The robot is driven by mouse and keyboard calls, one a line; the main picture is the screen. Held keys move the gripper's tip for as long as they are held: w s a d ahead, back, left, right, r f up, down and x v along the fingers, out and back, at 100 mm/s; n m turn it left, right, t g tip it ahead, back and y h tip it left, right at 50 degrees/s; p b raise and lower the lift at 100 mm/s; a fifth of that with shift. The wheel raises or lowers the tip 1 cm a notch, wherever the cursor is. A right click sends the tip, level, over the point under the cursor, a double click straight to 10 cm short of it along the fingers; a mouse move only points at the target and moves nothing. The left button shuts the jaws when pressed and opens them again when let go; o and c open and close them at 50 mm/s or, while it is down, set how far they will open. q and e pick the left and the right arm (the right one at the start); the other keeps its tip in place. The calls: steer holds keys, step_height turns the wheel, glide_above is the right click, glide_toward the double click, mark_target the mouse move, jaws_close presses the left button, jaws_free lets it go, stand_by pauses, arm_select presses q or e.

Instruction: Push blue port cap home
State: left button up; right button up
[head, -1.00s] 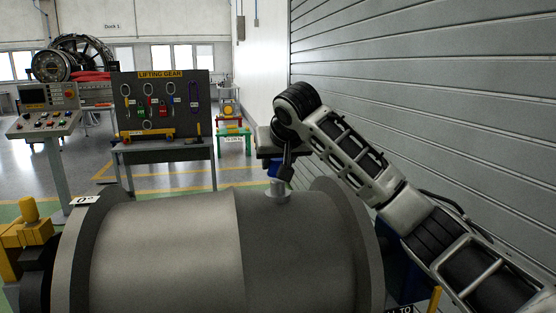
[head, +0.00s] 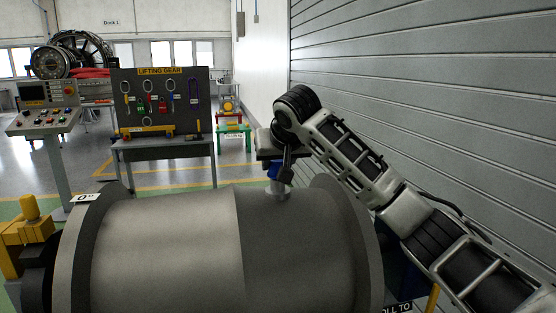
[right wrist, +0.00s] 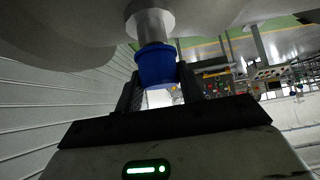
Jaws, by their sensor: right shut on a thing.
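The blue port cap (head: 273,171) is at the top of a short metal port (head: 278,190) on the grey cylindrical casing (head: 170,240). My right gripper (head: 281,172) is over the port and shut on the cap, one finger partly hiding it in the head view. In the right wrist view the blue cap (right wrist: 156,66) sits between the two dark fingers of the gripper (right wrist: 161,84). There it lines up with the port (right wrist: 152,25) and appears to meet its end. How deep it sits cannot be told. My left gripper is not in view.
A ribbed grey shutter wall (head: 440,90) stands close on the right. A lifting gear board (head: 160,100) and a control console (head: 45,115) stand behind the casing. A yellow fixture (head: 30,235) is at the casing's left end. Open floor lies beyond.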

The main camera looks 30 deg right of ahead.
steer(key=shift+f+b, duration=0.6)
steer(key=shift+f, duration=1.1)
steer(key=o, duration=1)
steer(key=v, duration=1.6)
